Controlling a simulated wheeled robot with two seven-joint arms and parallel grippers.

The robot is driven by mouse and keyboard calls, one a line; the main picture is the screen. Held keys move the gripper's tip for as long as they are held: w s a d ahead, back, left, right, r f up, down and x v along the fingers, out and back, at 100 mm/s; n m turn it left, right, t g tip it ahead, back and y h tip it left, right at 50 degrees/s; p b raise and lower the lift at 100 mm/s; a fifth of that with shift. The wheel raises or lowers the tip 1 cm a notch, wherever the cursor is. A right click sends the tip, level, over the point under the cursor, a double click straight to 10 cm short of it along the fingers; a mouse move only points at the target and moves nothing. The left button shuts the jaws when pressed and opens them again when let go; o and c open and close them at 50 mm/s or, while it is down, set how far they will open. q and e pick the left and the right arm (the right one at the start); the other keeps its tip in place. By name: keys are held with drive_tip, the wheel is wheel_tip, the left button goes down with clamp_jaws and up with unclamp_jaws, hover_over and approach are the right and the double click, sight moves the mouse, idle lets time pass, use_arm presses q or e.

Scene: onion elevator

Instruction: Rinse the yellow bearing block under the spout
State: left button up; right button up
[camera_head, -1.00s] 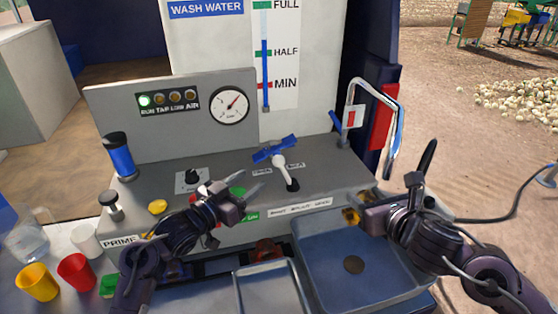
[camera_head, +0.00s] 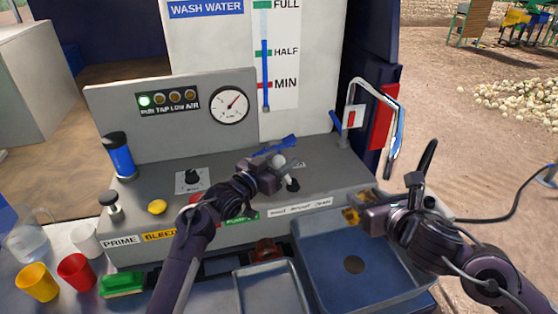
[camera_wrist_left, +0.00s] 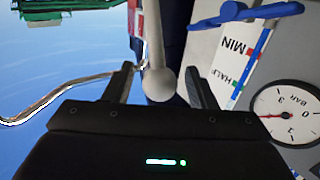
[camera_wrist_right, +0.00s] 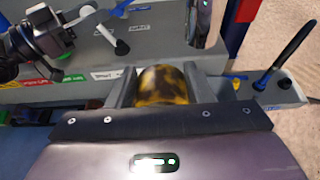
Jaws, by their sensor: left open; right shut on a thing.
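The yellow bearing block (camera_wrist_right: 163,84), with dark smudges on it, is between the fingers of my right gripper (camera_wrist_right: 160,85). In the left wrist view the lever's white knob (camera_wrist_left: 161,84) lies between the open fingers. The blue valve handle (camera_head: 275,147) is partly hidden by the gripper.
A pressure gauge (camera_head: 229,105) and a water level scale (camera_head: 278,55) stand behind. Cups, a clear jug (camera_head: 28,240) and a green sponge (camera_head: 122,285) are at the left. A blue cylinder (camera_head: 120,155) rises from the panel's left end.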

use_arm(q)
clamp_jaws()
drive_tip(key=shift+w+d+r, duration=0.1)
drive_tip(key=shift+d+r, duration=0.1)
drive_tip(key=shift+r, duration=0.05)
drive_tip(key=shift+w+d+m+g+y, duration=0.15)
drive_tip(key=shift+d+m+g+y, duration=0.25)
drive_tip(key=shift+d+g, duration=0.15)
unclamp_jaws()
drive_tip(key=v, duration=1.2)
